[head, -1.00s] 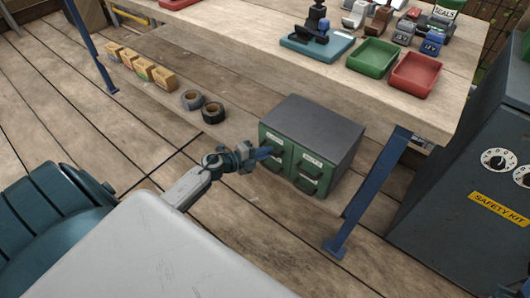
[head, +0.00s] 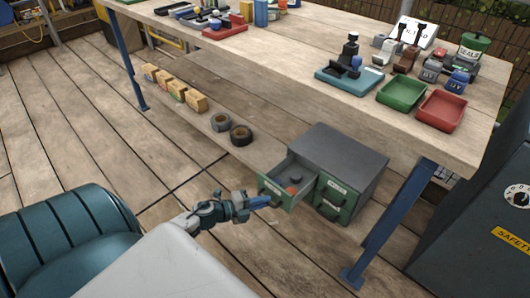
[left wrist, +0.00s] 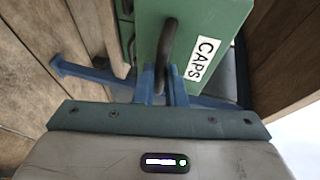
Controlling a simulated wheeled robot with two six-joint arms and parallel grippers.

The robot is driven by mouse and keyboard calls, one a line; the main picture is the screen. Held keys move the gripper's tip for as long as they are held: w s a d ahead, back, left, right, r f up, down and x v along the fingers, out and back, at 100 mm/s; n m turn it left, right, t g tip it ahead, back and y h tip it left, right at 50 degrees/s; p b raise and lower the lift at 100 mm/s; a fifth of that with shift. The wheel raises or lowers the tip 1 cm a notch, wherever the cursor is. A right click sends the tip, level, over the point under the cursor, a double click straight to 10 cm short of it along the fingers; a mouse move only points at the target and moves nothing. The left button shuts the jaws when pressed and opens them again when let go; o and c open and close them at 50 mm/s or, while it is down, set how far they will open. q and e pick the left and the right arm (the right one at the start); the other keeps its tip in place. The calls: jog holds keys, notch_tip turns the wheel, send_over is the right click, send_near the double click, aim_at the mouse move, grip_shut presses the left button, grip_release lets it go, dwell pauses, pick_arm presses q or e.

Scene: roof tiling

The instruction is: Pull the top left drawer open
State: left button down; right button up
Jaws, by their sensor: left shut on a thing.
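The small green cabinet with a dark grey top (head: 345,150) stands on the low shelf under the bench. Its top left drawer (head: 285,168) is pulled out, and a small orange item (head: 291,190) and a dark item show inside. My left gripper (head: 272,201) is at the drawer's front. In the left wrist view its blue fingers (left wrist: 162,85) are shut on the dark drawer handle (left wrist: 168,42), beside a white label (left wrist: 201,60) reading CAPS. The drawers on the right of the cabinet look shut. My right gripper is not in view.
The bench's blue leg (head: 395,215) stands right of the cabinet. Two dark rolls (head: 230,128) and several small boxes (head: 175,88) lie along the low shelf to the left. A dark safety cabinet (head: 480,240) stands at far right. The floor before the drawer is open.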

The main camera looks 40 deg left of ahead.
pick_arm(q)
jog(key=c, duration=1.5)
grip_release()
